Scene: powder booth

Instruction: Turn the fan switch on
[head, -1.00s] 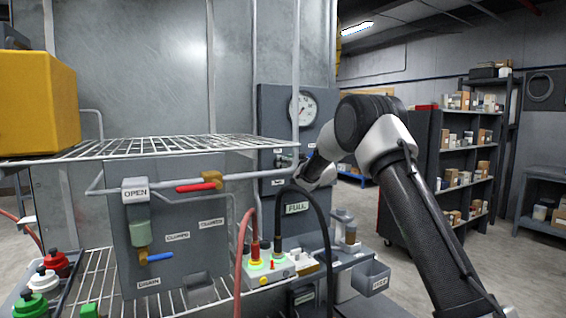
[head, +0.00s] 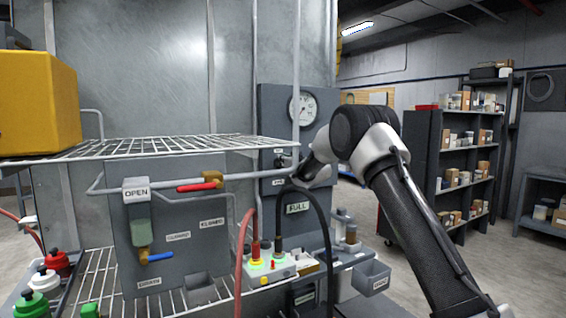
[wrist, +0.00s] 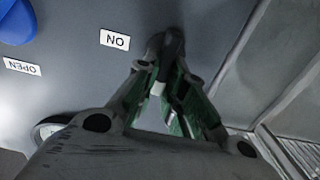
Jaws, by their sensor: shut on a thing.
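The fan switch is a dark lever (wrist: 173,43) on the grey panel (head: 270,105). In the wrist view my gripper (wrist: 163,80) has its green-padded fingers drawn together around the lever, shut on it. A white ON label (wrist: 115,40) shows upside down just left of the lever. In the head view my wrist and forearm reach the panel below the gauge and hide most of the contact. Which position the lever is in is hard to tell.
A round gauge (head: 302,107) sits above the switch. A FULL label (head: 298,207) and a black hose (head: 326,235) are below. A wire shelf (head: 150,148) and pipework with a red handle (head: 196,187) stand to the left. A dark shelf rack (head: 460,165) is at right.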

